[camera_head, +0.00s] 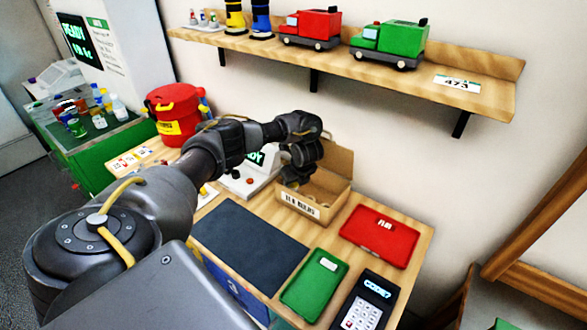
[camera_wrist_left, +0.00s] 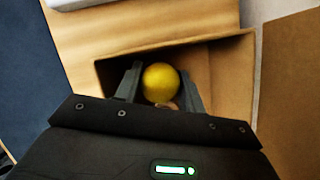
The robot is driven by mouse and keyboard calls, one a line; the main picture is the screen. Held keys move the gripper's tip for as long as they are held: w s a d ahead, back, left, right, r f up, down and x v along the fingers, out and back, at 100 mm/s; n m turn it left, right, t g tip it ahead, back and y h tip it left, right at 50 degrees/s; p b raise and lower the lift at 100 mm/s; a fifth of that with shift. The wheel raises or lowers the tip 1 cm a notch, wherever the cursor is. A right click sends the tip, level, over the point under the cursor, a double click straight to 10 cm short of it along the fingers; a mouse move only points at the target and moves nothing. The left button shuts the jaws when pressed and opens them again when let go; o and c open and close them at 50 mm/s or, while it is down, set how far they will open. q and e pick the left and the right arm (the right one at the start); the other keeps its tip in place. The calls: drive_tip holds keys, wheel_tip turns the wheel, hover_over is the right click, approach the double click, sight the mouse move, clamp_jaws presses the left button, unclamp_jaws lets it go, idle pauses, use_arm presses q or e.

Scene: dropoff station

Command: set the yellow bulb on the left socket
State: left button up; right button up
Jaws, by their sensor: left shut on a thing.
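The yellow bulb (camera_wrist_left: 161,83) sits between the two fingers of my left gripper (camera_wrist_left: 158,90) in the left wrist view, and the gripper is shut on it. In the head view my left gripper (camera_head: 298,172) reaches down over the open cardboard box (camera_head: 318,212), and the bulb is hidden there. The box also shows around the fingers in the left wrist view (camera_wrist_left: 226,75). A white device (camera_head: 243,183) with a small screen and coloured buttons stands left of the box, partly behind my arm. I cannot make out the left socket. My right gripper is not in view.
A red tray (camera_head: 380,250), a green tray (camera_head: 300,302), a keypad (camera_head: 362,312) and a dark mat (camera_head: 245,236) lie on the wooden table. A red container (camera_head: 176,112) stands farther left. A wall shelf (camera_head: 430,85) with toy trucks hangs above.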

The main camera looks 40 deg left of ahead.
use_arm(q)
drive_tip(key=shift+p, duration=0.3)
idle(0.6)
drive_tip(key=shift+f+b, duration=0.45)
drive_tip(key=shift+f, duration=0.15)
idle(0.3)
drive_tip(key=o, duration=0.5)
drive_tip(key=shift+r, duration=0.1)
drive_tip(key=p+v, duration=0.3)
drive_tip(key=p, duration=0.1)
drive_tip(key=p+v, duration=0.2)
drive_tip(key=shift+d+r, duration=0.1)
drive_tip(key=shift+r, duration=0.3)
drive_tip(key=v, duration=0.5)
drive_tip(key=shift+d, duration=0.1)
